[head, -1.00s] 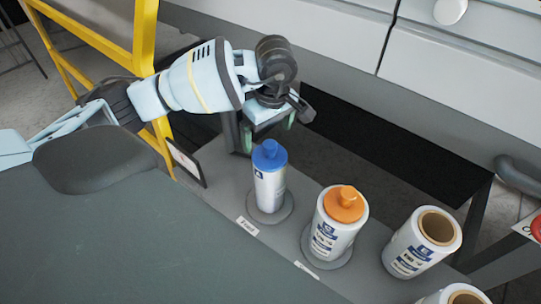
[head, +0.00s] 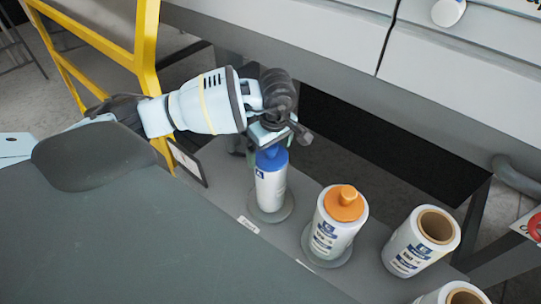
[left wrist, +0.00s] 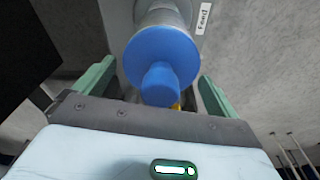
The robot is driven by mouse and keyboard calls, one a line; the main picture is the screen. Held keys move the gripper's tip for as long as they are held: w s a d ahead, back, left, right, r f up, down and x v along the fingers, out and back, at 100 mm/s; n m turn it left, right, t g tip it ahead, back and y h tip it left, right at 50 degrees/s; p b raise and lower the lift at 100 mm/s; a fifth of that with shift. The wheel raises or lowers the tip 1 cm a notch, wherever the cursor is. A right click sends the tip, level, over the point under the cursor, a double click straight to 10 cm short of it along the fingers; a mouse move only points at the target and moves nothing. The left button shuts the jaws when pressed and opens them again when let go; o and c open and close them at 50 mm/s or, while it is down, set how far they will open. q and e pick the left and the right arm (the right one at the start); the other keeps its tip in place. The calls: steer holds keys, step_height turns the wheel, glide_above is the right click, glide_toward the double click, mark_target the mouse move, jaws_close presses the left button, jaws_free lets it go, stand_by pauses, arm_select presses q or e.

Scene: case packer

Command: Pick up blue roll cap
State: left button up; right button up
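The blue roll cap (head: 271,159) sits on top of a white labelled roll (head: 270,188), which stands upright on a round grey base. In the left wrist view the blue cap (left wrist: 161,62) faces the camera, its narrow knob toward the gripper. My left gripper (head: 270,146) is right above the cap. In the left wrist view the green fingers of my left gripper (left wrist: 155,85) are apart, one on each side of the cap's knob, with gaps visible. The head view partly hides the fingers behind the wrist. My right gripper is not in view.
A white roll with an orange cap (head: 344,203) stands to the right, then an uncapped roll (head: 421,240) and another at the bottom edge (head: 457,294). A small dark-framed panel (head: 187,162) stands left. A yellow frame (head: 148,50) is behind my arm.

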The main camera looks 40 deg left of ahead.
arm_select(q)
steer(key=c, duration=0.8)
steer(key=shift+o, duration=0.2)
steer(key=shift+r, duration=0.1)
steer(key=shift+r, duration=0.55)
step_height(320, 180, up, 2)
steer(key=shift+w+r, duration=0.1)
steer(key=shift+r, duration=0.1)
steer(key=s+d, duration=0.2)
steer(key=s, duration=0.5)
steer(key=s+d+r+b, duration=0.1)
steer(key=s+d, duration=0.2)
steer(key=s, duration=0.5)
steer(key=shift+s+r, duration=0.15)
steer(key=shift+s, duration=0.05)
